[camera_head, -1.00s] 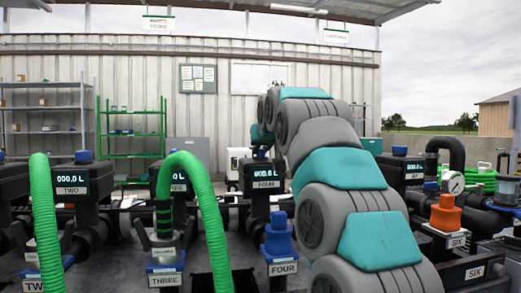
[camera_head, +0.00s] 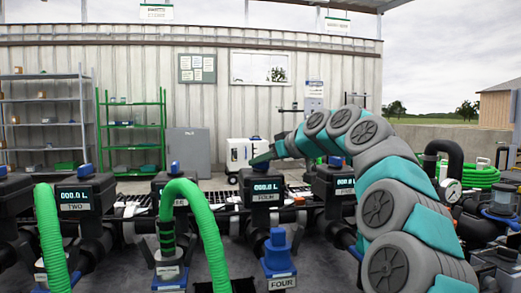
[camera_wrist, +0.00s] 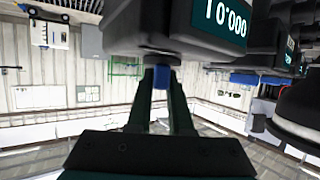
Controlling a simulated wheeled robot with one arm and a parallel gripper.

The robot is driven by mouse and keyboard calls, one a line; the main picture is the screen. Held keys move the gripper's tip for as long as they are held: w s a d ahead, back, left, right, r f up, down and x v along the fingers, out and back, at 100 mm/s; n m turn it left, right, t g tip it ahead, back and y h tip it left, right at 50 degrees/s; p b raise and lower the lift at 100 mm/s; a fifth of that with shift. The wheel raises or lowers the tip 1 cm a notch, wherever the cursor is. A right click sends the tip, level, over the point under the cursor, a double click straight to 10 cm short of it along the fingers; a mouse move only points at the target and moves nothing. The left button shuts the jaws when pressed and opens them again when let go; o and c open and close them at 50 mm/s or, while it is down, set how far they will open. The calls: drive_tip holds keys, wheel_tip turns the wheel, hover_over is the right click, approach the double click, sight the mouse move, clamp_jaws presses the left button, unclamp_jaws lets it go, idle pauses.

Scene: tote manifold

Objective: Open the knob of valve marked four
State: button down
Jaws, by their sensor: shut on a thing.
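The meter box marked FOUR (camera_head: 262,188) stands mid-picture in the head view, its display reading 000.0 L. Below it is a blue valve top (camera_head: 277,243) above a FOUR label (camera_head: 281,283). In the wrist view, which is upside down, my gripper (camera_wrist: 161,84) has a finger on each side of a small blue knob (camera_wrist: 160,77) on the meter box (camera_wrist: 145,30). It is shut on that knob. In the head view my gripper (camera_head: 260,160) is at the box's top, and the knob is hidden or too small to tell there.
Green hoses (camera_head: 200,215) rise at the left near the THREE valve (camera_head: 167,272). Meter box TWO (camera_head: 85,196) stands further left. Another meter box (camera_head: 335,184) is close on the right, partly behind my arm. A gauge (camera_head: 453,192) and piping fill the right.

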drive_tip(key=n+g+y+p, duration=0.1)
drive_tip(key=p, duration=0.1)
drive_tip(key=n+g+p, duration=0.2)
drive_tip(key=shift+w+r+y+p, duration=0.15)
drive_tip(key=shift+r+y+p, duration=0.15)
drive_tip(key=shift+y+p, duration=0.1)
drive_tip(key=n+g+p, duration=0.1)
drive_tip(key=p, duration=0.1)
drive_tip(key=n+g+y+p, duration=0.1)
drive_tip(key=g+p, duration=0.1)
drive_tip(key=shift+f+n+p, duration=0.25)
drive_tip(key=shift+n+p, duration=0.05)
drive_tip(key=shift+n, duration=0.1)
drive_tip(key=shift+d+f, duration=0.1)
drive_tip(key=shift+n+g+p, duration=0.6)
drive_tip(key=shift+g+p, duration=0.15)
drive_tip(key=shift+g, duration=0.05)
drive_tip(key=shift+y, duration=0.3)
drive_tip(key=c, duration=0.8)
unclamp_jaws()
